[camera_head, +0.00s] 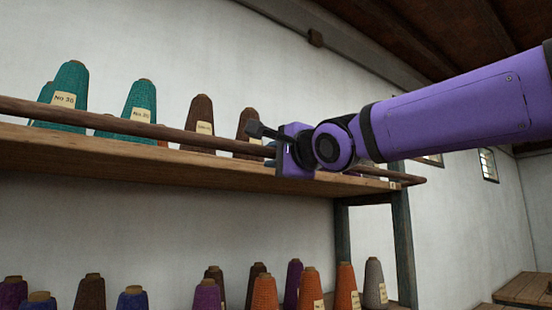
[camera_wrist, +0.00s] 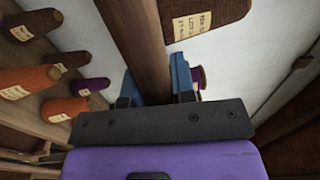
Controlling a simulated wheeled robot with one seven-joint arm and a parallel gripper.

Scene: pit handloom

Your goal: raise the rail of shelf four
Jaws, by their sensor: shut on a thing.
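The rail (camera_head: 100,122) is a long brown wooden rod. In the head view it runs along the front of the upper shelf (camera_head: 150,165), a little above its board, and its right end sticks out past the shelf's upright. My gripper (camera_head: 268,140) is shut on the rail, right of its middle. In the wrist view the rail (camera_wrist: 142,45) passes between the two blue fingers of my gripper (camera_wrist: 155,86). I cannot read a shelf number. My gripper hides part of the rail, and I cannot tell whether it rests in its supports.
Teal cones (camera_head: 141,101) and brown cones (camera_head: 200,122) of yarn stand on the shelf behind the rail. Several orange, purple, blue and grey cones (camera_head: 375,282) stand on a lower shelf. A dark upright (camera_head: 402,240) carries the shelf's right end. A wooden table (camera_head: 526,290) is at far right.

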